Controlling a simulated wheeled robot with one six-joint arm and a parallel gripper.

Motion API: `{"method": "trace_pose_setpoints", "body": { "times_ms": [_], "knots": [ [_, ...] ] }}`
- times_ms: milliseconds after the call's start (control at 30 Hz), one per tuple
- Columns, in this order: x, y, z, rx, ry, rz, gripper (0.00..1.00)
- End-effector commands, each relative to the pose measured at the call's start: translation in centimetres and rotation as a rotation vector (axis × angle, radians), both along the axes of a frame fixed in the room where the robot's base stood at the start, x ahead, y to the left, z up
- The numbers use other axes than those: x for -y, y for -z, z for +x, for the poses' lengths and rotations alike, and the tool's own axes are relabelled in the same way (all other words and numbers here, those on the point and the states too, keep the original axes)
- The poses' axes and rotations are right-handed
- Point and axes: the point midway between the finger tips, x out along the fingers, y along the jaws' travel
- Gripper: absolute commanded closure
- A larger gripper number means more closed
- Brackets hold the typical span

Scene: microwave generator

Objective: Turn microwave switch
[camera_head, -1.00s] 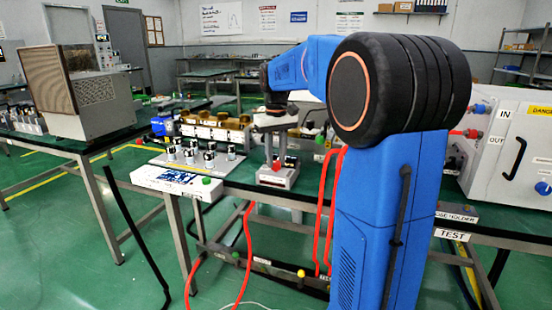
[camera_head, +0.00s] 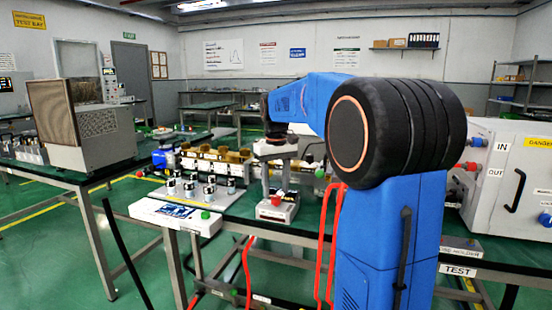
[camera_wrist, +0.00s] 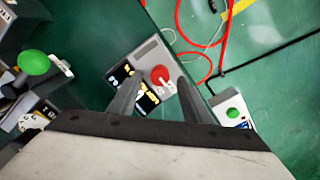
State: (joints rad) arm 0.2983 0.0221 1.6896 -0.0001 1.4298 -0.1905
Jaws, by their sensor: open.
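A small grey box with a red knob (camera_wrist: 160,76) and dark displays lies below my gripper (camera_wrist: 159,82). In the wrist view the two fingers are apart, one on each side of the knob, with a gap showing. I cannot tell whether they touch it. In the head view my gripper (camera_head: 275,180) points down over the same box (camera_head: 277,211), with the red knob (camera_head: 276,200) low between the fingers. A white panel with a screen (camera_head: 175,214) and a green knob (camera_head: 205,215) stands to the left; its green knob also shows in the wrist view (camera_wrist: 234,113).
Several small cylinders stand on a plate (camera_head: 184,204) behind the white panel. A large white cabinet (camera_head: 505,180) stands at right. Red cables (camera_head: 247,270) hang at the table front. A beige box (camera_head: 85,120) stands on the left table.

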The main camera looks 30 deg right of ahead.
Motion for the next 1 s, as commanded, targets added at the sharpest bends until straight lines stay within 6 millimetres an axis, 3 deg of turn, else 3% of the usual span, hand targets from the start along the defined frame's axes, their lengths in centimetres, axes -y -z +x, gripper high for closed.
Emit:
{"method": "trace_pose_setpoints", "body": {
  "times_ms": [633,800,1000],
  "knots": [
    [0.0,-12.5,0.1,0.003,0.000,-0.001,0.56],
    [0.0,-14.6,0.0,0.002,0.000,0.000,0.56],
    [0.0,-15.5,0.0,0.001,0.000,0.000,0.56]
  ]
}}
